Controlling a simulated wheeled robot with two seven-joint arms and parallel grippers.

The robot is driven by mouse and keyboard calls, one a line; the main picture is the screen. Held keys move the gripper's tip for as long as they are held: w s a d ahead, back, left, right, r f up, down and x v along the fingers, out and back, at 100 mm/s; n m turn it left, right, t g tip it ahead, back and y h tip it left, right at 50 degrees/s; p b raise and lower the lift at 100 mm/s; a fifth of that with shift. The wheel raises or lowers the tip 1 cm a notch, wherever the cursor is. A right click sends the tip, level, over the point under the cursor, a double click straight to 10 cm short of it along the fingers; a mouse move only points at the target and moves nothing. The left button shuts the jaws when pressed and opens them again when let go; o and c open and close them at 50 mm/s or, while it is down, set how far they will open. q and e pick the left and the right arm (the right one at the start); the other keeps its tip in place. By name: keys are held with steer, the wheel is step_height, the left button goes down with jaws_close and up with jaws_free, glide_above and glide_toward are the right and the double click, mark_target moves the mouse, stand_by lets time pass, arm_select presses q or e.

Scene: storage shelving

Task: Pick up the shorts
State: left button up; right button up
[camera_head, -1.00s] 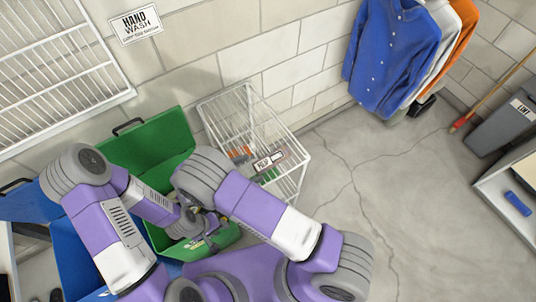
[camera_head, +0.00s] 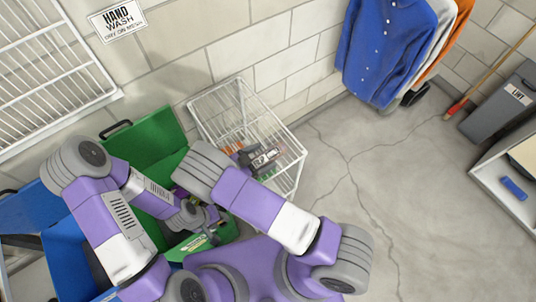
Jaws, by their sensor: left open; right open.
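I cannot make out any shorts in this view. My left gripper (camera_head: 212,233) is open and low over the green bin (camera_head: 150,138), partly hidden by my own arm links. My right gripper (camera_head: 262,158) is open and shows as dark fingers beyond my right elbow, in front of the white wire basket (camera_head: 292,143) and its label. I cannot tell whether it touches the basket. Small orange and green items show in the basket, too small to identify. Much of the green bin's inside is hidden by my arms.
A blue bin (camera_head: 28,212) stands left of the green one. A white wire rack (camera_head: 50,75) is on the wall at upper left. Blue (camera_head: 385,45), white and orange shirts hang at the top right. A grey bin (camera_head: 500,105) and a broom stand at right. The middle floor is clear.

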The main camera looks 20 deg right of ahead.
steer(key=shift+c, duration=0.4)
steer(key=c, duration=1.1)
